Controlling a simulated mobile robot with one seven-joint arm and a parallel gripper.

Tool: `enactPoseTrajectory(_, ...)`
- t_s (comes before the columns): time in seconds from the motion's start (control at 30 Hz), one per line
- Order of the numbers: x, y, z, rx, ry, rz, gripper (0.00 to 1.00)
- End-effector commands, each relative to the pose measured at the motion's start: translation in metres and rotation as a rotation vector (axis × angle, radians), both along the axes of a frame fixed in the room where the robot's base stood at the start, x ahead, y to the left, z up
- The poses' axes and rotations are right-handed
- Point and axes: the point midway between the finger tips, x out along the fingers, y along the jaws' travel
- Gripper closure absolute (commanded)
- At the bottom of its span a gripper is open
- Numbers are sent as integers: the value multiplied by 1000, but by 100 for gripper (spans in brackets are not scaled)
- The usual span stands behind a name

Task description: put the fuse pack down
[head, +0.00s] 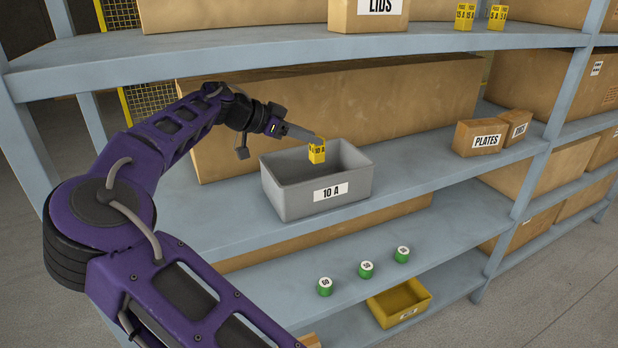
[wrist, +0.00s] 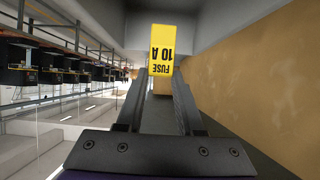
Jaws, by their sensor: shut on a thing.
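A yellow fuse pack (head: 317,151) marked 10 A is held at the tips of my gripper (head: 316,140). It is over the grey bin (head: 293,205) labelled 10 A on the middle shelf, near the level of the bin's rim. In the wrist view the fuse pack (wrist: 161,51) sits between the two fingertips (wrist: 160,74), its label reading FUSE 10 A upside down. My gripper is shut on it. The head view does not clearly show whether the pack touches the bin.
Cartons marked PLATES (head: 480,139) stand right of the bin on the same shelf (head: 415,155). A long cardboard box (head: 420,95) runs behind the bin. Above are a LIDS box (head: 345,18) and yellow 15 A packs (head: 465,17). Below are green cans (head: 366,270) and a yellow bin (head: 385,318).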

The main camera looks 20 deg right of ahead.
Motion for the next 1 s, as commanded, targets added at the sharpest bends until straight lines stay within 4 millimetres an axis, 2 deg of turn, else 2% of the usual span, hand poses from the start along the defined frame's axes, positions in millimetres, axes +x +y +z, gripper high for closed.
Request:
enactPoseTrajectory(0.2, -1, 0, -41, -3, 3, -1, 100)
enactPoseTrajectory(0.57, 0, 0, -84, -3, 2, 1, 100)
enactPoseTrajectory(0.97, 0, 0, -93, -1, -1, 1, 100)
enactPoseTrajectory(1.0, 0, 0, -90, -1, -1, 1, 56)
